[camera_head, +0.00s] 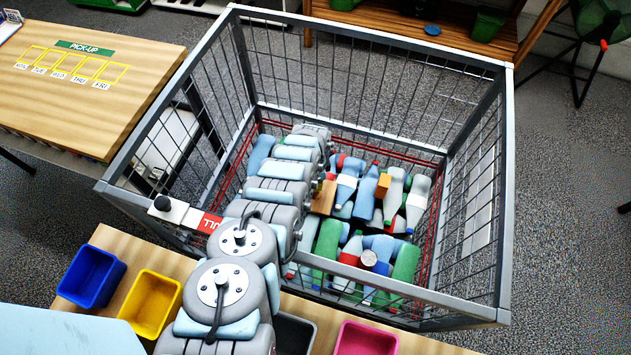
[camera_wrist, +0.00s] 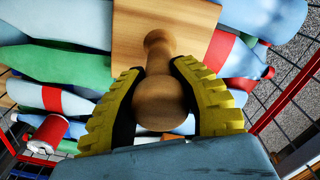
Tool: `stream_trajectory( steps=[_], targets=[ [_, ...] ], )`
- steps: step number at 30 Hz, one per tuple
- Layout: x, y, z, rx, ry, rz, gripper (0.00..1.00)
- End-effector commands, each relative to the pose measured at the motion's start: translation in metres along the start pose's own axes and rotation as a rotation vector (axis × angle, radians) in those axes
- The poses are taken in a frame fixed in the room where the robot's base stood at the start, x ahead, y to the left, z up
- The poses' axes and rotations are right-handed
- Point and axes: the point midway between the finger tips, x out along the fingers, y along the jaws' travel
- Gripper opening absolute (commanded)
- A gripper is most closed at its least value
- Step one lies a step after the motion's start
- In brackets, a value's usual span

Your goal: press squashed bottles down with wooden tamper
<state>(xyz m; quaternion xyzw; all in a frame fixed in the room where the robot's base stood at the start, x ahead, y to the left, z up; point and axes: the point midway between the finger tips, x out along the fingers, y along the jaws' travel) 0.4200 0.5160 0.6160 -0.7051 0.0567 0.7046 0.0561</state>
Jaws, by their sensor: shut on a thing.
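The wooden tamper has a square plate (camera_wrist: 128,38) and a round-knobbed handle (camera_wrist: 160,103) in the wrist view. My gripper (camera_wrist: 162,98) is shut on the handle, with a yellow ribbed finger on each side. Squashed bottles lie around and behind the plate, including a green one (camera_wrist: 58,66) and a blue one (camera_wrist: 265,15). I cannot tell whether the plate touches them. In the head view the wire cage (camera_head: 400,45) holds a bed of bottles (camera_head: 345,190) in blue, white, green and red. Part of the tamper plate (camera_head: 322,198) shows beside my arm, which hides my gripper and the cage's left part.
Tall mesh walls and a grey top rim (camera_head: 507,190) surround the bottles. A small orange-brown block (camera_head: 382,185) lies among them. Blue (camera_head: 92,276), yellow (camera_head: 152,303) and pink (camera_head: 366,339) bins stand in front. A pick-up table (camera_head: 85,100) is at left.

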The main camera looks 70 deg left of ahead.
Motion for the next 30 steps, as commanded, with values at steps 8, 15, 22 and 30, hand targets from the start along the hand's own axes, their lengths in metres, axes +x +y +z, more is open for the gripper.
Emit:
stream_trajectory(
  steps=[8, 15, 22, 30],
  targets=[
    [-0.029, -0.001, -0.001, 0.001, 0.001, -0.002, 0.00],
    [-0.050, -0.001, 0.000, 0.001, 0.000, -0.001, 0.00],
    [-0.071, -0.001, 0.000, 0.001, 0.000, -0.001, 0.00],
    [-0.096, -0.001, -0.001, 0.000, 0.001, -0.003, 0.00]
  ],
)
